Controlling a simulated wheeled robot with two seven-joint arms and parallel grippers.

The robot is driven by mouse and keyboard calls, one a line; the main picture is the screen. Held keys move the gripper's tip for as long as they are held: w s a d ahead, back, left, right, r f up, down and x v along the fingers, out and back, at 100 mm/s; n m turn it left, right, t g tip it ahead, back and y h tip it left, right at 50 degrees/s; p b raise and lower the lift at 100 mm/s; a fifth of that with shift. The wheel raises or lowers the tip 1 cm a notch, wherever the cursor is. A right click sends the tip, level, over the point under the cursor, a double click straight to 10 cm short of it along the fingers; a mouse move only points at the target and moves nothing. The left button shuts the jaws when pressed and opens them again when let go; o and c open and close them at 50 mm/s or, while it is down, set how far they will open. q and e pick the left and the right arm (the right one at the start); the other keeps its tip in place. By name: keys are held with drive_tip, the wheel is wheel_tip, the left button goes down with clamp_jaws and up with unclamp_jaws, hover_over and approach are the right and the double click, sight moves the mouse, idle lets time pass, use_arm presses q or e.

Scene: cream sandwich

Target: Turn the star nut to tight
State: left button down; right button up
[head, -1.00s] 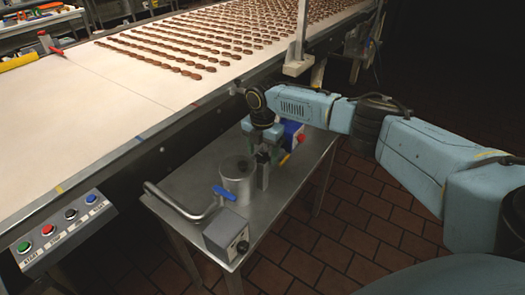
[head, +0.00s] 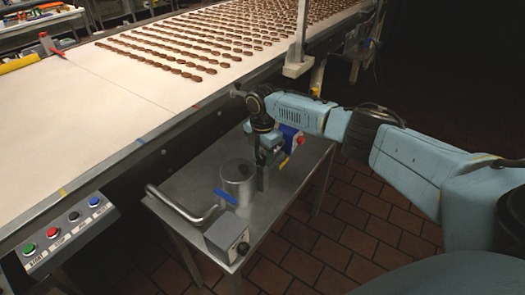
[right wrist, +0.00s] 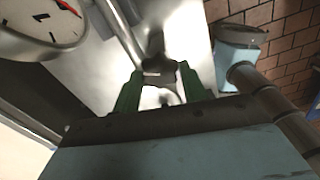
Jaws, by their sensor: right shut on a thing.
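The dark star nut (right wrist: 158,70) shows between the two green fingers of my right gripper (right wrist: 160,84) in the right wrist view. The fingers are shut on it, one on each side. In the head view my right gripper (head: 266,158) points down over the metal stand, beside the steel pot, and mostly hides the nut there. The nut's exact angle is hard to read. My left gripper is not in view.
A steel pot (head: 238,180) with a blue-handled valve (head: 226,196) and a grey box (head: 227,237) stand on the metal table (head: 185,178). A blue motor with a red knob (head: 299,139) is close behind the gripper. A round gauge (right wrist: 40,25) and a biscuit conveyor (head: 100,105) are nearby.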

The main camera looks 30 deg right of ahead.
drive_tip(key=m+p, duration=0.2)
drive_tip(key=m, duration=0.1)
drive_tip(key=shift+r+m, duration=0.1)
drive_tip(key=shift+m, duration=0.3)
drive_tip(key=m+p, duration=0.2)
drive_tip(key=m, duration=0.1)
drive_tip(key=shift+m, duration=0.3)
drive_tip(key=m+p, duration=0.1)
drive_tip(key=m, duration=0.2)
drive_tip(key=shift+m, duration=0.4)
drive_tip(key=m+p, duration=0.1)
drive_tip(key=m, duration=0.3)
drive_tip(key=shift+p, duration=0.4)
drive_tip(key=m+p, duration=0.1)
drive_tip(key=m, duration=0.7)
drive_tip(key=shift+m+p, duration=0.3)
drive_tip(key=shift+p, duration=0.05)
drive_tip(key=m, duration=0.3)
drive_tip(key=shift+m, duration=0.3)
drive_tip(key=shift+m+p, duration=0.3)
drive_tip(key=shift+m, duration=1.5)
